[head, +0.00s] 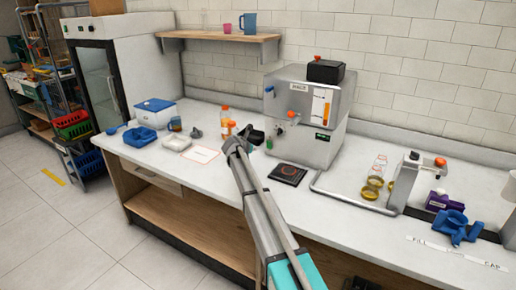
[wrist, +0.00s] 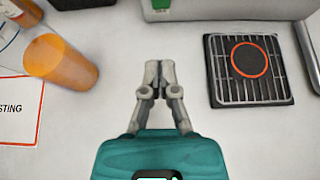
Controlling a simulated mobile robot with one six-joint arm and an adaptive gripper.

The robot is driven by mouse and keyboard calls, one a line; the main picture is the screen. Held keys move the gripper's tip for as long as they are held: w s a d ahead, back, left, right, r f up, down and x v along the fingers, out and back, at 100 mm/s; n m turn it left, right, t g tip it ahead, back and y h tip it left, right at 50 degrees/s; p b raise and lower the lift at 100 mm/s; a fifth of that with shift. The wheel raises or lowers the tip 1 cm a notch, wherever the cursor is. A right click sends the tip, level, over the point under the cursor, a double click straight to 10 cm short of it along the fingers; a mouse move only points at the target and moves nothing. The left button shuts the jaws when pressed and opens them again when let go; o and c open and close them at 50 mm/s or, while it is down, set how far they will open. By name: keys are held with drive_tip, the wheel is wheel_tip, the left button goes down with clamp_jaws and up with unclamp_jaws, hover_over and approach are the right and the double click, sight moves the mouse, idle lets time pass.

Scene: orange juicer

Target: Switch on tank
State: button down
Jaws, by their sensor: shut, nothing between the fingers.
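A steel machine (head: 305,112), which looks like the tank, stands against the wall on the white counter. Its front has an orange-and-white gauge panel, an orange-tipped tap (head: 292,117) and a small dark display (head: 322,137) with green marks. A green part (head: 269,143) shows at its lower left. In the wrist view, only the machine's lower edge and a green patch (wrist: 160,4) show at the top. My gripper (wrist: 159,65) is shut and empty over the bare counter, in front of the machine and apart from it. Which part is the tank's switch is not clear.
A dark drip grate (wrist: 247,68) with an orange ring lies right of my gripper. An orange cylinder (wrist: 60,62) is at its left. Glass flasks (head: 376,180), a purple box (head: 437,202) and a blue holder (head: 457,226) stand farther right. A shelf (head: 220,38) hangs behind.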

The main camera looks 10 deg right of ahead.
sight(268, 144)
drive_tip(key=b+x, duration=0.4)
drive_tip(key=x, duration=0.5)
drive_tip(key=shift+w+d+f+b, duration=0.1)
drive_tip(key=shift+w+f+b, duration=0.2)
drive_tip(key=shift+b, duration=0.05)
drive_tip(key=shift+w+d+r+p, duration=0.3)
drive_tip(key=shift+w+d, duration=0.1)
drive_tip(key=shift+w, duration=0.1)
drive_tip(key=shift+w+d+r+p, duration=0.3)
drive_tip(key=shift+w+d+r, duration=0.05)
drive_tip(key=shift+w, duration=0.2)
drive_tip(key=shift+w+d+r, duration=0.1)
drive_tip(key=shift+w+d, duration=0.3)
drive_tip(key=shift+w, duration=0.05)
drive_tip(key=shift+a, duration=0.1)
